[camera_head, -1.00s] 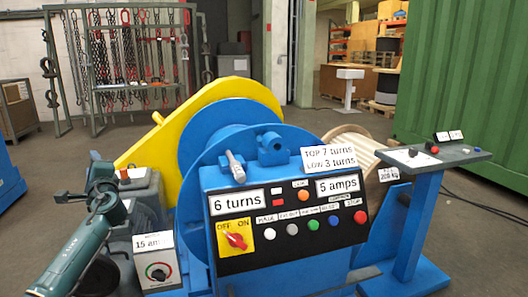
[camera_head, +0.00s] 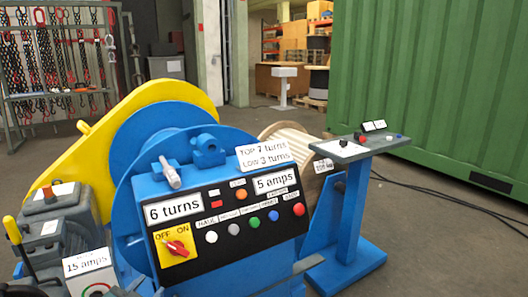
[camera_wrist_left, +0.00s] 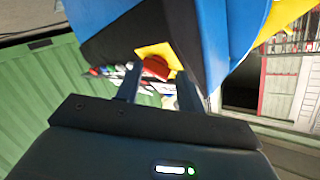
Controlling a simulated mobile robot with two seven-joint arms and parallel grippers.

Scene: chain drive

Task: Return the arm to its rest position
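The blue machine's control panel (camera_head: 232,225) faces me in the head view. A red rotary knob (camera_head: 177,248) sits on its yellow OFF/ON plate (camera_head: 164,257). In the left wrist view the red knob (camera_wrist_left: 156,68) and yellow plate (camera_wrist_left: 155,51) show beyond my left gripper (camera_wrist_left: 159,74). Its two dark fingers are apart, with nothing held between them. The panel appears tilted and upside down there. My left gripper's fingers do not show clearly in the head view. My right gripper is in neither view.
A grey pedestal table (camera_head: 352,149) on a blue post stands right of the machine. A 15 amps box (camera_head: 88,262) and a yellow-tipped lever (camera_head: 12,230) are at lower left. A green container (camera_head: 440,80) stands behind at right.

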